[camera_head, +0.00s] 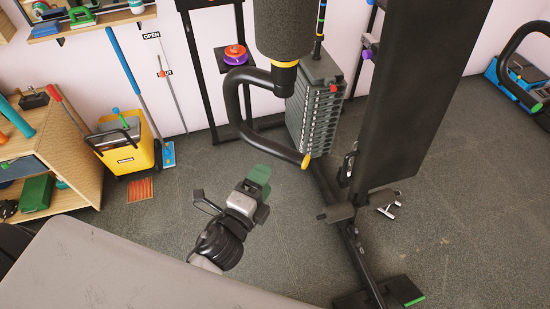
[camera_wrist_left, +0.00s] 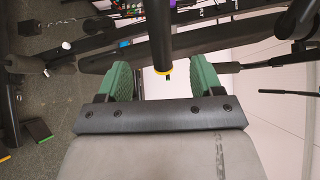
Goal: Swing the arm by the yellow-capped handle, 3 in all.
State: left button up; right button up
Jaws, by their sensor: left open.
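The yellow-capped handle (camera_head: 245,125) is a thick black bent tube on the exercise machine, in the middle of the head view. Its yellow cap (camera_head: 306,161) is at the lower right end. My left gripper (camera_head: 261,172) is below and left of the cap, apart from it. Its green fingers are open with nothing held. In the left wrist view, a black bar with a yellow end (camera_wrist_left: 163,72) shows in the gap between the spread fingers, beyond them. I cannot tell its distance. My right gripper is in neither view.
A weight stack (camera_head: 316,110) stands behind the handle, and a foam roller (camera_head: 283,30) hangs above it. A tall black pad (camera_head: 410,90) is to the right. A yellow bucket (camera_head: 125,145) and wooden shelf (camera_head: 85,165) are at left. Floor around the gripper is clear.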

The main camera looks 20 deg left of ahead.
aim_at(278, 157)
pick_arm(q)
jog(key=shift+w+d+p, duration=0.2)
jog(key=shift+w+d, duration=0.1)
jog(key=shift+w, duration=1.3)
jog(key=shift+w+d+p, duration=0.15)
jog(key=shift+w+d, duration=0.15)
jog(key=shift+w, duration=1.3)
jog(key=shift+w+d+p, duration=0.2)
jog(key=shift+w+d, duration=0.1)
jog(key=shift+w, duration=1.3)
jog(key=shift+c, duration=0.3)
grip_shut()
